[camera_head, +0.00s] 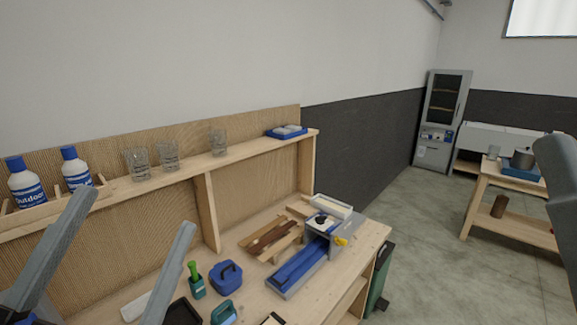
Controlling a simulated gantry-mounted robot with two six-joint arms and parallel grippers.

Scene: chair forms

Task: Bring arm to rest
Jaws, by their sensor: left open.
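My left gripper (137,212) reaches in from the lower left. Its two long grey fingers stand wide apart, pointing up and to the right, with nothing held between them. They show in front of the wooden workbench (333,277), and their bases run off the bottom left. A grey piece of my right arm (560,180) shows at the right edge. Most of that arm is out of the picture, and its jaws cannot be made out.
A wooden shelf (115,190) holds two bottles, several glasses and a blue tray. On the workbench are a blue-grey machine (310,256), wood pieces, a blue box (225,277) and a green-handled tool (195,282). A side table (512,191) stands right. Open floor (425,225) lies between.

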